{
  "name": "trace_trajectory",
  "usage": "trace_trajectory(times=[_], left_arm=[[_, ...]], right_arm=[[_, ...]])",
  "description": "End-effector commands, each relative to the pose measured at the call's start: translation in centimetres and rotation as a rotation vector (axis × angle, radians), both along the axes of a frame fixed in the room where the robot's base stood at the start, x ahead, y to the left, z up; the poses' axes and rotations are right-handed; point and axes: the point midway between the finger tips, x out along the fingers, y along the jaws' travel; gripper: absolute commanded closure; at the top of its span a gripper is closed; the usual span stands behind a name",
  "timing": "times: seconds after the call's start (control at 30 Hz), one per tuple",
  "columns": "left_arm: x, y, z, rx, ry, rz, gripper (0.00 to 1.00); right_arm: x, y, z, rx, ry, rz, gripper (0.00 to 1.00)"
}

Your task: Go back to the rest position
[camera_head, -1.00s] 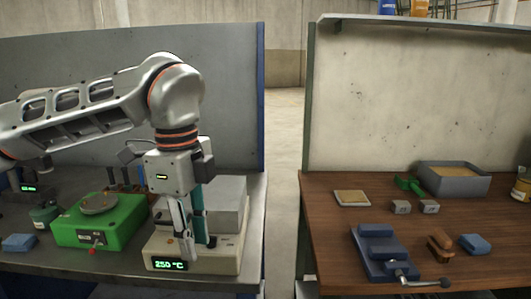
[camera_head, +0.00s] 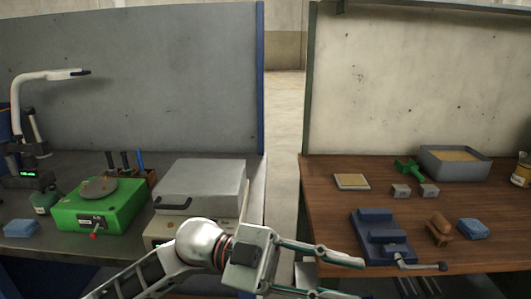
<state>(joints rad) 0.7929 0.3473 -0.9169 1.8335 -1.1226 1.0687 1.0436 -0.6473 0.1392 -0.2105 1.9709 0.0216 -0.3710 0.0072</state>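My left gripper (camera_head: 352,280) is low in the head view, in front of the gap between the two benches. Its arm comes in from the bottom left. Its two fingers point right and are spread apart, with nothing between them. The grey-topped furnace (camera_head: 200,180) stands on the left bench with a dark handle on its near left side. My arm covers part of its front, and its display is hidden. My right gripper is not in view.
The left bench also holds a green polishing machine (camera_head: 100,208), a blue block (camera_head: 21,229) and a lamp arm (camera_head: 50,76). The right wooden bench (camera_head: 320,200) carries a blue vise (camera_head: 380,235), a brush (camera_head: 439,229), a sand tray (camera_head: 455,165) and small metal blocks (camera_head: 401,191).

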Motion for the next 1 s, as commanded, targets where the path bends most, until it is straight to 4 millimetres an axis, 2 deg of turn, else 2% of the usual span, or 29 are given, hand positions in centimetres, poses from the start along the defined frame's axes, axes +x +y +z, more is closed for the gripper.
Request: trace_trajectory(times=[0.17,0.27,0.37,0.47,0.5,0.57,0.6,0.67,0.77,0.8,0.87,1.0], left_arm=[[4.1,1.3,0.5,-0.259,0.138,0.26,0.76],[7.2,3.1,-0.8,-0.349,0.214,0.44,0.76],[10.2,5.5,-3.4,-0.397,0.294,0.636,0.76],[12.7,8.4,-7.4,-0.399,0.378,0.839,0.76],[13.5,9.8,-9.4,-0.387,0.412,0.92,0.76],[14.3,11.8,-12.7,-0.355,0.463,1.041,0.76],[14.6,13.2,-15.1,-0.326,0.496,1.117,0.76],[14.6,15.3,-18.7,-0.27,0.543,1.225,0.76],[13.6,18.6,-24.8,-0.159,0.617,1.376,0.76],[12.8,19.8,-27.2,-0.107,0.644,1.429,0.76],[11.4,21.6,-30.7,-0.026,0.687,1.5,0.76],[6.9,25.5,-38.1,0.178,0.773,1.627,0.76]], right_arm=[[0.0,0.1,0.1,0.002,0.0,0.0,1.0],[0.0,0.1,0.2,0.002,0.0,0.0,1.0],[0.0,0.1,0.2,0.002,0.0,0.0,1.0],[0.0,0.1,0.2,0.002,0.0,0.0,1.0],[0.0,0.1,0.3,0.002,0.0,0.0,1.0],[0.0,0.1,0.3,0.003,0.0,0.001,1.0],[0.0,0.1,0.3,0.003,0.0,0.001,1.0],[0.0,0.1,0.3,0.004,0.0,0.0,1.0],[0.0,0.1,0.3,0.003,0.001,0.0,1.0],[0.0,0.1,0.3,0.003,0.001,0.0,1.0],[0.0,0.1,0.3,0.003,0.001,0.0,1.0],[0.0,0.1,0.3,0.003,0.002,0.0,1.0]])
